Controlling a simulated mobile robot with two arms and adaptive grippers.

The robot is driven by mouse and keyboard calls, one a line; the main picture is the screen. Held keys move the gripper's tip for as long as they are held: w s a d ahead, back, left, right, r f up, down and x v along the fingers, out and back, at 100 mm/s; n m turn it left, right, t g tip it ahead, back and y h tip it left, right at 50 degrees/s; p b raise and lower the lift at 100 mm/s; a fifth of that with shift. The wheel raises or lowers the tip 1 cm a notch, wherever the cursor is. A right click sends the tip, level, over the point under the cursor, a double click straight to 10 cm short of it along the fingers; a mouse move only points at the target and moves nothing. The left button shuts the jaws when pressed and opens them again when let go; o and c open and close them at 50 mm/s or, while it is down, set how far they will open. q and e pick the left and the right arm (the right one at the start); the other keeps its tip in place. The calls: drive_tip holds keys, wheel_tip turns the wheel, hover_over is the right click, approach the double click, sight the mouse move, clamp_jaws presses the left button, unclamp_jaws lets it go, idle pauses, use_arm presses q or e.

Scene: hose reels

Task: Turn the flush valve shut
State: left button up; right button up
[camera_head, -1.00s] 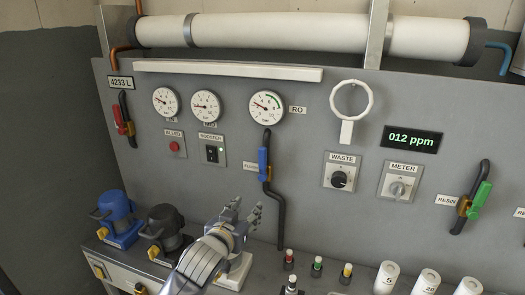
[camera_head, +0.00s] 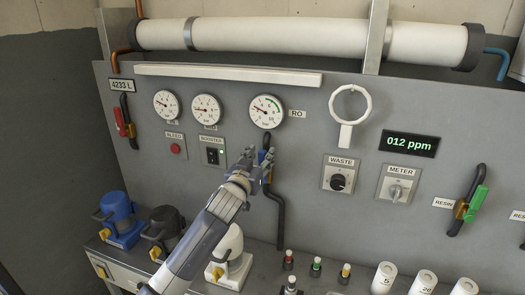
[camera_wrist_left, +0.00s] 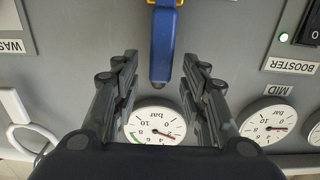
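The flush valve's blue lever handle (camera_head: 266,139) stands upright on the grey panel, below the RO gauge. In the left wrist view the handle (camera_wrist_left: 163,45) lies between the two fingers, with a yellow part at its base. My left gripper (camera_head: 260,156) is in front of the valve and hides part of it and its label in the head view. Its dark fingers (camera_wrist_left: 158,85) are open, with a gap on each side of the handle. My right gripper is not in view.
The RO gauge (camera_head: 267,111) is just above the handle. The booster switch (camera_head: 213,151) with a lit green lamp is to the left. A black pipe (camera_head: 277,212) runs down from the valve. Blue and black pumps, small bottles and white cylinders stand on the ledge below.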

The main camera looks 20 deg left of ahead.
use_arm(q)
drive_tip(key=shift+w, duration=1.25)
drive_tip(key=shift+c, duration=0.6)
clamp_jaws()
